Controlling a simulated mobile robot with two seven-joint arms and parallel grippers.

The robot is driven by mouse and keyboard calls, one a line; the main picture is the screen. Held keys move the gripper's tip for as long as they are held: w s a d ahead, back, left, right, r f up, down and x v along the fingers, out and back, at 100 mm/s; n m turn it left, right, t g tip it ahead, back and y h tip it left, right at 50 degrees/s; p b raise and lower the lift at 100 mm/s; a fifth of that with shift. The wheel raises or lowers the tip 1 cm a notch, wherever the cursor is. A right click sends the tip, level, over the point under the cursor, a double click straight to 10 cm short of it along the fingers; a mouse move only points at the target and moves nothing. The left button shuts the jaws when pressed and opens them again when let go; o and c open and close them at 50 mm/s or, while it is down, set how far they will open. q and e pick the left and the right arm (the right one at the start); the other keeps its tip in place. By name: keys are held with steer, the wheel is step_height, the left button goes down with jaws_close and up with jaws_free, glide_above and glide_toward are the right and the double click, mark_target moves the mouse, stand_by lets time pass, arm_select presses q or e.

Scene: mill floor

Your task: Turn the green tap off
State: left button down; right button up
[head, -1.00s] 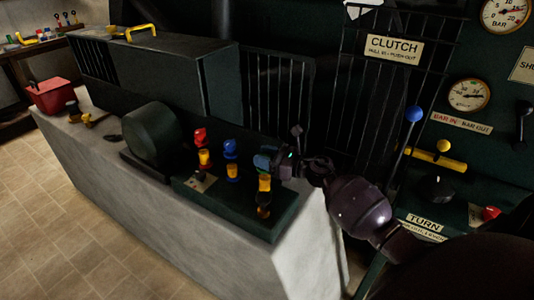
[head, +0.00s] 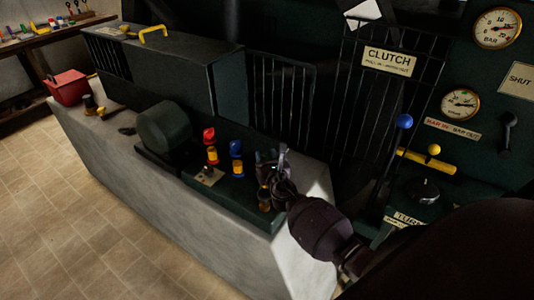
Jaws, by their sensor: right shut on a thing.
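Three taps stand in a row on the dark green bench plate: a red-handled tap (head: 210,145), a blue-handled tap (head: 236,158) and a third tap (head: 264,198) at the right end. I take the third as the green tap; its handle is mostly hidden by my gripper, and only its lower yellow and brass body shows. My right gripper (head: 268,168) is shut on the top of this tap, with its arm coming in from the lower right. How far the handle is turned cannot be seen. My left gripper is not in view.
The blue tap stands close left of my right gripper. A dark drum-shaped housing (head: 165,128) is further left. A barred guard (head: 280,100) rises behind. To the right are a blue-knobbed lever (head: 403,122) and a yellow-knobbed lever (head: 434,150). A red bin (head: 68,90) stands far left.

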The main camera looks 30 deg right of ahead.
steer(key=shift+m+g+h, duration=0.4)
steer(key=shift+m+h, duration=0.2)
steer(key=shift+h, duration=0.3)
steer(key=o, duration=0.9)
steer(key=shift+c, duration=0.2)
steer(key=v, duration=1)
steer(key=shift+s+a+p, duration=0.25)
steer(key=shift+s+p, duration=0.05)
steer(key=shift+f+m, duration=0.1)
steer(key=shift+m, duration=0.2)
